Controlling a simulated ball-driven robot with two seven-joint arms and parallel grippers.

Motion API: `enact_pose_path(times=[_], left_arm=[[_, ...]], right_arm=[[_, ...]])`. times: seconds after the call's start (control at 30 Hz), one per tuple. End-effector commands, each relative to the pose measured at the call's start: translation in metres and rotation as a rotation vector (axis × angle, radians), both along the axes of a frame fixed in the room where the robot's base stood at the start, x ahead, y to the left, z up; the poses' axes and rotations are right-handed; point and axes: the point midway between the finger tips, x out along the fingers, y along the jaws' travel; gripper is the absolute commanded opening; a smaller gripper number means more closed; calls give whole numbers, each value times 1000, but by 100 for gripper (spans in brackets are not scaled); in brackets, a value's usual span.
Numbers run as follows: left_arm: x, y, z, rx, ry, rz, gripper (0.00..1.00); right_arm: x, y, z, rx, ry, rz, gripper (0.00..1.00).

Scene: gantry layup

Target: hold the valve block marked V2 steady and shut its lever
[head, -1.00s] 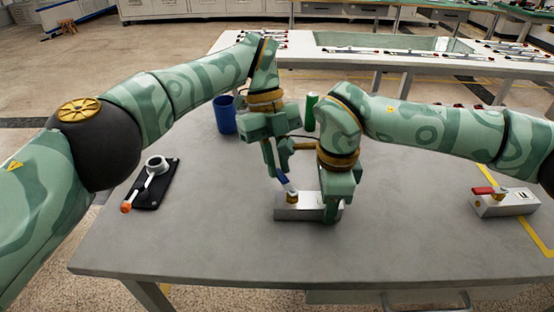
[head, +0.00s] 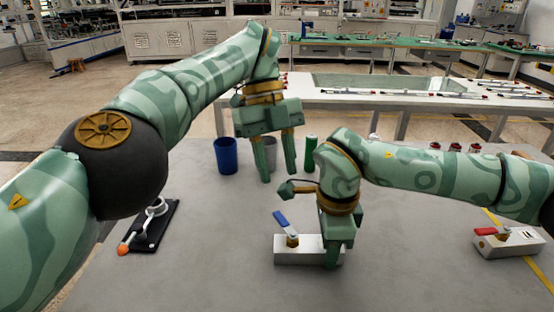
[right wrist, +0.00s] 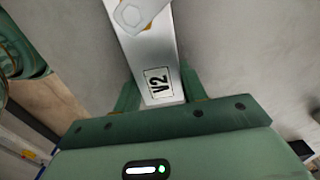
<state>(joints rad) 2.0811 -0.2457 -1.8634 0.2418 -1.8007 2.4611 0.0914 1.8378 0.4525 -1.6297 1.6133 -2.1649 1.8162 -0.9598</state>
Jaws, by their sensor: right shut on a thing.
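The valve block marked V2 (head: 290,257) is a pale metal block on the table. Its label (right wrist: 159,84) reads V2 in the right wrist view. Its blue lever (head: 281,220) sits on a brass stem and points back and left, at an angle to the block's long side. My right gripper (head: 333,258) is shut on the block's right end, with a finger on each side in the right wrist view. My left gripper (head: 278,177) is open and empty, above and behind the lever, apart from it.
A second valve block with a red lever (head: 492,241) stands at the right. A black plate with a ring and orange-tipped handle (head: 152,226) lies at the left.

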Motion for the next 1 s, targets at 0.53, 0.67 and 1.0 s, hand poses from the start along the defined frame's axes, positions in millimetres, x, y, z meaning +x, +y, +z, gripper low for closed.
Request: enact_pose_path(times=[0.53, 0.67, 1.0], left_arm=[[1, 2, -5, -53, 20, -25, 0], [1, 6, -40, -267, 75, -114, 0], [26, 75, -46, -1307, -426, -86, 0]], right_arm=[[0, 0, 0, 0, -1, 0, 8], [0, 0, 0, 1, -1, 0, 8], [0, 0, 0, 0, 0, 0, 8]])
